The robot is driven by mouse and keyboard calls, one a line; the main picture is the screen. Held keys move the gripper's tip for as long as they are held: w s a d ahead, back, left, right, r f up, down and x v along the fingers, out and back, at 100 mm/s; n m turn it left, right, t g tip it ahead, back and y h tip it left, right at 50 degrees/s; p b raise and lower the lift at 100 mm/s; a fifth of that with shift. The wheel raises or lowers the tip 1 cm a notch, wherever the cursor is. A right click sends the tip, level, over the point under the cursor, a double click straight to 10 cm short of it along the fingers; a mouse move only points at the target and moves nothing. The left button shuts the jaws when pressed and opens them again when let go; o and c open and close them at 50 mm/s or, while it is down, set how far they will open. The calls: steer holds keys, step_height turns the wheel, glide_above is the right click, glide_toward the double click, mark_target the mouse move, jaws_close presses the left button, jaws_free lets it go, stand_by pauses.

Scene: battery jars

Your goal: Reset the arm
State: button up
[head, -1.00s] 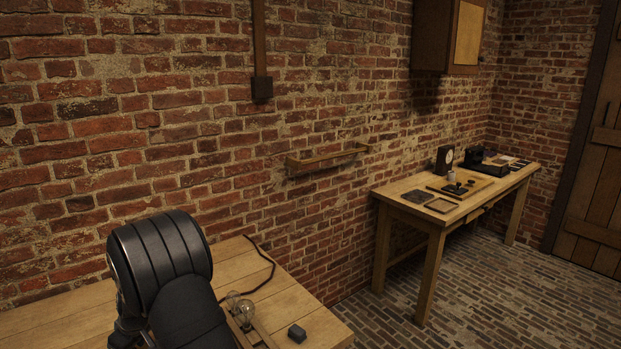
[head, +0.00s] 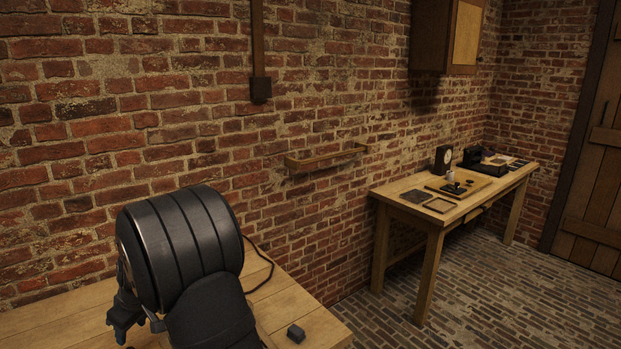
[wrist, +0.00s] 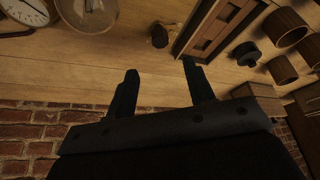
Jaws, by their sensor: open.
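My gripper (wrist: 160,80) is open and empty in the wrist view, its two dark fingers spread apart above a wooden bench top (wrist: 90,75). Nothing is between the fingers. In the head view my black arm is at the lower left over the near bench (head: 285,300); I cannot make out the fingertips there.
In the wrist view are a dial (wrist: 22,15), a clear glass round (wrist: 85,15), a wooden frame (wrist: 215,30), a black knob (wrist: 246,53) and several brown cylinders (wrist: 287,27). A dark block (head: 296,333) lies near the bench edge. A second table (head: 405,200) stands right.

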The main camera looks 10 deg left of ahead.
steer(key=v, duration=0.7)
glide_toward(129, 349)
steer(key=x, duration=0.8)
steer(key=shift+s+d+f, duration=0.15)
steer(key=shift+s+f, duration=0.2)
steer(key=shift+f, duration=0.1)
steer(key=shift+r+m, duration=0.2)
steer(key=shift+m, duration=0.4)
steer(key=shift+s+m+t+h, duration=0.1)
steer(key=shift+m+t+h, duration=0.2)
steer(key=shift+m+t, duration=1)
steer(key=shift+s+m+h, duration=0.1)
steer(key=shift+m+h, duration=0.3)
steer(key=shift+m, duration=1.2)
steer(key=shift+s+m+h, duration=0.1)
steer(key=shift+m+h, duration=0.3)
steer(key=shift+m, duration=1.2)
steer(key=shift+t, duration=0.3)
